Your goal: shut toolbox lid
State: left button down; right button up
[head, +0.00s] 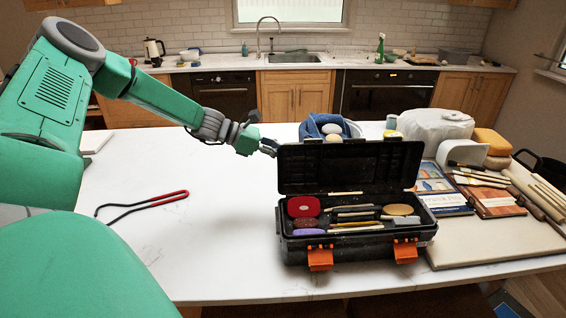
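A black toolbox (352,246) stands on the white table with its two orange latches toward me. Its lid (348,167) is open and stands roughly upright at the back. Tools lie inside, among them a red piece, a purple piece, a round tan disc and several slim tools. My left gripper (271,147) reaches in from the left, its tip at the lid's upper left corner, partly behind it. I cannot tell whether it touches the lid or whether its fingers are open. My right gripper is not in view.
A red and black wire tool (143,202) lies on the table at left. A blue bowl-like item (325,126) and a white wrapped block (435,125) stand behind the lid. Books (440,190), brushes and a pale board (497,242) crowd the right. The table left of the toolbox is mostly clear.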

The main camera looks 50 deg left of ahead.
pick_arm(q)
jog(key=s+d, duration=0.1)
jog(key=d, duration=0.1)
jog(key=s+d+r, duration=0.1)
jog(key=s+d, duration=0.1)
jog(key=s+d+r, duration=0.1)
jog(key=s+d, duration=0.1)
jog(key=shift+s, duration=0.15)
dwell(0.3)
dwell(0.8)
jog(key=s+a+r, duration=0.4)
jog(key=r, duration=0.4)
jog(key=shift+s, duration=0.4)
jog(key=shift+a+f, duration=0.1)
